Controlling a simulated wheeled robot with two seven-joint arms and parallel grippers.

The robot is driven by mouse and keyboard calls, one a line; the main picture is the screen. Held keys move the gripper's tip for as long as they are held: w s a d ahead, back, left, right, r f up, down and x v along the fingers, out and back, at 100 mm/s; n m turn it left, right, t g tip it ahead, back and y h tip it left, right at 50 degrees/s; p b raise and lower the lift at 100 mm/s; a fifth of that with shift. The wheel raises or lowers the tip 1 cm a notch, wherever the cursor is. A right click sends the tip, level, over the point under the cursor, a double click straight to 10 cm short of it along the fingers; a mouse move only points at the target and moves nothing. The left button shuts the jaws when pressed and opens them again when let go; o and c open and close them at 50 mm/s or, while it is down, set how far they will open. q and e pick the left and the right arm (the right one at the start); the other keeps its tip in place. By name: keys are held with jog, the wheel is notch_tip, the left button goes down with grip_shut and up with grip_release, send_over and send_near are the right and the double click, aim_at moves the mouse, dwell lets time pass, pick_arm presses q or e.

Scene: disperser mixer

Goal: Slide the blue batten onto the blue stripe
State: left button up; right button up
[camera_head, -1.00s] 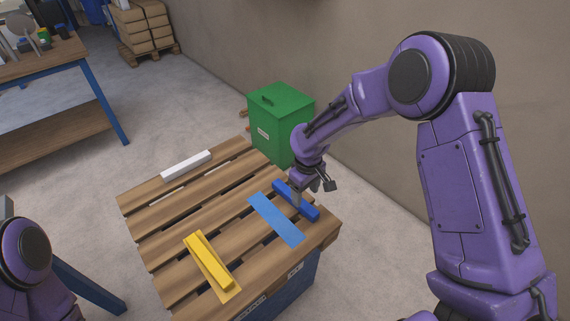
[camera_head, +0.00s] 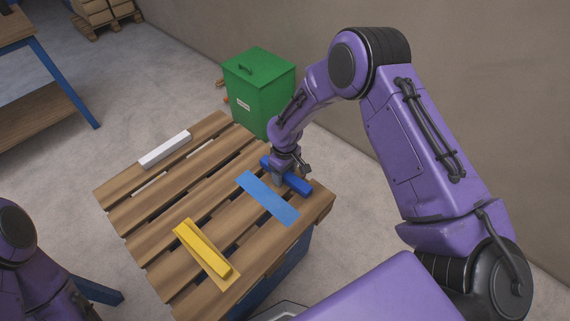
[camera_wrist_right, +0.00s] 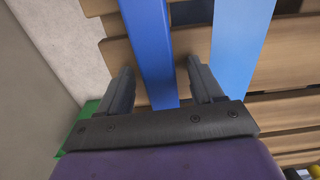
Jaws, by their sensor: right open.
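The blue batten (camera_head: 297,184) lies on the wooden pallet top, just right of and roughly parallel to the light blue stripe (camera_head: 267,199). A strip of bare wood separates them. My right gripper (camera_head: 279,180) is low at the batten, covering part of it. In the right wrist view the open fingers (camera_wrist_right: 166,85) stand on either side of the batten (camera_wrist_right: 151,45), with gaps showing. The stripe (camera_wrist_right: 240,45) is beyond the right finger. My left arm shows at the lower left of the head view; its gripper is out of view.
A yellow batten (camera_head: 203,247) lies on a yellow stripe (camera_head: 228,276). A green bin (camera_head: 262,92) stands behind the pallet (camera_head: 154,220), near the wall.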

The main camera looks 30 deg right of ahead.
aim_at(266, 196)
jog(key=shift+f, duration=0.15)
jog(key=c, duration=1.1)
jog(key=shift+s+a+p, duration=0.25)
jog(key=shift+a, duration=0.5)
jog(key=shift+s+a+p, duration=0.2)
jog(key=shift+s+a, duration=0.1)
jog(key=shift+a, duration=0.45)
jog(key=shift+s+a+p, duration=0.25)
jog(key=shift+a, duration=0.5)
jog(key=shift+s+a+p, duration=0.15)
jog(key=shift+s+a, duration=0.1)
jog(key=shift+a, duration=0.4)
jog(key=shift+s+a+p, duration=0.2)
jog(key=shift+s+a, duration=0.05)
jog(key=shift+a, duration=0.4)
jog(key=shift+s+a+p, duration=0.15)
jog(key=shift+s+a, duration=0.1)
jog(key=shift+a, duration=0.4)
jog(key=o, duration=1.2)
notch_tip(266, 196, up, 11)
jog(key=shift+f, duration=0.2)
